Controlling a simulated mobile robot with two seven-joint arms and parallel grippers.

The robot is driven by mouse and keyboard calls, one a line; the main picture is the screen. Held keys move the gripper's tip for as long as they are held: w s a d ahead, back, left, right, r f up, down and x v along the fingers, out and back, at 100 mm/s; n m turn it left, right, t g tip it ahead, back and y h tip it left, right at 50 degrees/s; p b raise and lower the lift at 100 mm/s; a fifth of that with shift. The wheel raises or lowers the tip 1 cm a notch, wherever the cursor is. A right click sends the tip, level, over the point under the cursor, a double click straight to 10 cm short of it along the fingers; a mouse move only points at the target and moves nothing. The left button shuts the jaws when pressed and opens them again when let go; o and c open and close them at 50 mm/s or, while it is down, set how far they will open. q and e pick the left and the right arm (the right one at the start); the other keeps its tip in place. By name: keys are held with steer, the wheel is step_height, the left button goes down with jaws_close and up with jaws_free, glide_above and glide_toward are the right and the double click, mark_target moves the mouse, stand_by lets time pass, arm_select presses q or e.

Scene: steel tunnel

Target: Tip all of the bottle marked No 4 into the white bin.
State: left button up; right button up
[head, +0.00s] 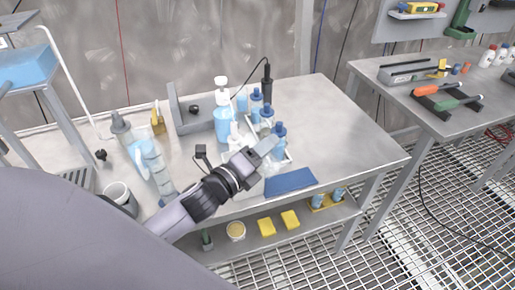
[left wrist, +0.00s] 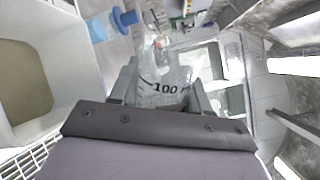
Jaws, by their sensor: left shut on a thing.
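My left gripper (head: 264,149) reaches over the front of the steel bench. In the left wrist view, its fingers (left wrist: 160,100) are shut on a clear bottle (left wrist: 165,75) with "100 m" printed on it. No number 4 is readable on it. A white bin (left wrist: 75,65) stands to the left in that view, with a beige inside; the held bottle is beside its opening, not over it. In the head view, a white shape (head: 250,187) shows partly behind my gripper. Several blue-capped bottles (head: 279,131) stand behind the gripper; their labels are unreadable. My right gripper is not in view.
A blue mat (head: 290,180) lies at the bench's front edge. A pump bottle (head: 222,115), a dark upright tool (head: 267,85) and wash bottles (head: 122,128) stand around. Yellow sponges (head: 267,227) lie on the lower shelf. The bench's right side is clear.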

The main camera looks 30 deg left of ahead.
mark_target(255, 139)
arm_select(q)
steer(key=shift+r+m, duration=0.15)
steer(key=shift+m, duration=0.25)
steer(key=m, duration=0.2)
steer(key=r+m, duration=0.1)
steer(key=m, duration=0.3)
steer(key=shift+w+a+r, duration=0.1)
steer(key=shift+a+r, duration=0.25)
steer(key=m, duration=0.2)
steer(key=a+m, duration=0.1)
steer(key=m, duration=0.1)
steer(key=a+m, duration=0.1)
steer(key=m, duration=0.1)
steer(key=shift+w+f, duration=0.2)
steer(key=shift+f, duration=0.15)
steer(key=shift+r, duration=0.15)
steer(key=shift+r, duration=1.4)
